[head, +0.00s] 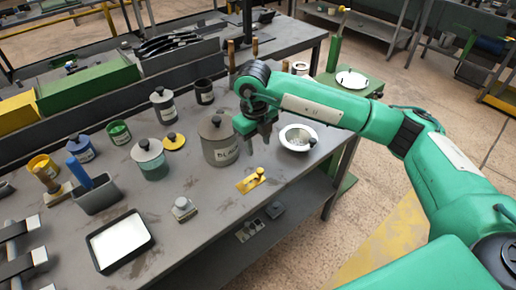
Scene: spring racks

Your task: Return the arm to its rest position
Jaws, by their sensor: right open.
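My right arm comes in from the right, and its gripper (262,130) hangs fingers down over the workbench (205,232). It looks empty and open. It is close to the right side of a large grey lidded pot (219,142) with dark lettering; I cannot tell whether they touch. A white bowl (297,138) stands to the right of the gripper near the bench's right edge. My left gripper does not show.
A yellow object (250,181) lies on the bench in front of the pot. A black-rimmed white tray (120,240) is at the front left. Several small pots, including a green one (119,133), stand at the left. Open floor (345,215) lies right of the bench.

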